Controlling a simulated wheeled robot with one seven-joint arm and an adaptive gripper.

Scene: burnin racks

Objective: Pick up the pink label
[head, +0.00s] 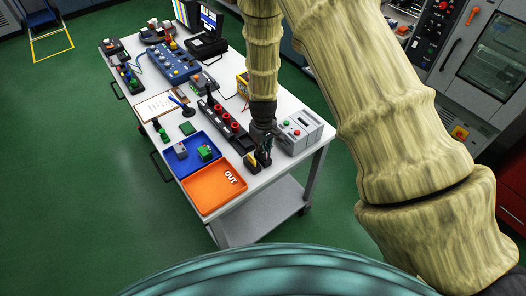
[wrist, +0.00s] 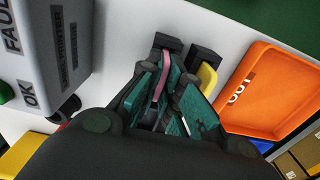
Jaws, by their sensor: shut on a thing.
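The pink label (wrist: 162,76) is a thin upright strip in the wrist view, at a small black holder (wrist: 168,42). My gripper (wrist: 166,90) has its teal fingers shut on the pink label, one on each side. Its lower part is hidden by the fingers. I cannot tell whether the label is still seated in the holder. In the head view my gripper (head: 263,152) is low over the table's right front part, and the pink label cannot be made out there.
A yellow label (wrist: 208,78) stands in a second black holder close to my gripper's right. An orange OUT tray (wrist: 262,90) lies further right. A grey tester box (wrist: 45,45) stands close on the left. In the head view a blue tray (head: 178,163) adjoins the orange tray.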

